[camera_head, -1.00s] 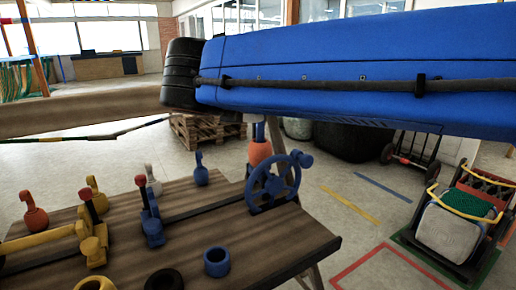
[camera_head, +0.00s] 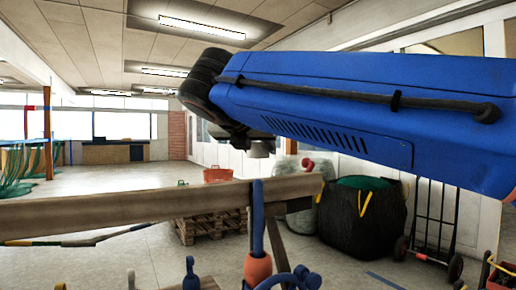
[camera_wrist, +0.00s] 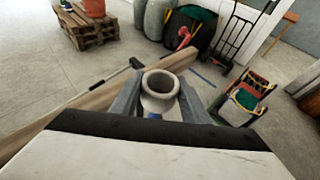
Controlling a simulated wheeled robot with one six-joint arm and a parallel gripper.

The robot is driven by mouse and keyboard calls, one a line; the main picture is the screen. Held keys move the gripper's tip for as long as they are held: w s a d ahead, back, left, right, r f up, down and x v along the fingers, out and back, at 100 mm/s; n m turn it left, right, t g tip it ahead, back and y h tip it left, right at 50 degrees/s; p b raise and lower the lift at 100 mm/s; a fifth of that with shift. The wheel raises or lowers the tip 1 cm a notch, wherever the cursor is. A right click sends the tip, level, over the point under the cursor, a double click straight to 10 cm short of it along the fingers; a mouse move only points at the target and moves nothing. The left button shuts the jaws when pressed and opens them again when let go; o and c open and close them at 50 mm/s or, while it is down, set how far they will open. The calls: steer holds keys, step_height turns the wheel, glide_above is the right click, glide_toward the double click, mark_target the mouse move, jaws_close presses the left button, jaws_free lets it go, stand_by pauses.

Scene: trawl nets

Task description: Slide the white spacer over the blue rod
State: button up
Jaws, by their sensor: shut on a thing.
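My gripper (camera_wrist: 160,92) is shut on the white spacer (camera_wrist: 157,103), a pale ring with a flared rim and an open bore, held between its two grey fingers in the wrist view. A blue rod (camera_head: 258,220) stands upright in the head view, above an orange float-like body (camera_head: 257,268) and in front of a wooden beam. A small blue patch shows just under the spacer in the wrist view; I cannot tell whether it is the rod. In the head view my blue arm hides most of the gripper, and the spacer cannot be made out clearly.
The wooden beam (camera_head: 130,212) crosses behind the rod. Blue fittings (camera_head: 190,275) rise at the bottom edge; the table top is mostly out of view. Beyond are a pallet (camera_head: 212,226), a black bag (camera_head: 361,220) and a hand truck (camera_head: 435,225). Open floor lies at left.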

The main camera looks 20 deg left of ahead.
steer(key=shift+f, duration=3.9)
steer(key=o, duration=1.1)
steer(key=shift+o, duration=0.2)
steer(key=a+v, duration=0.1)
steer(key=v, duration=1.6)
steer(key=shift+s+d, duration=0.25)
steer(key=shift+d, duration=0.2)
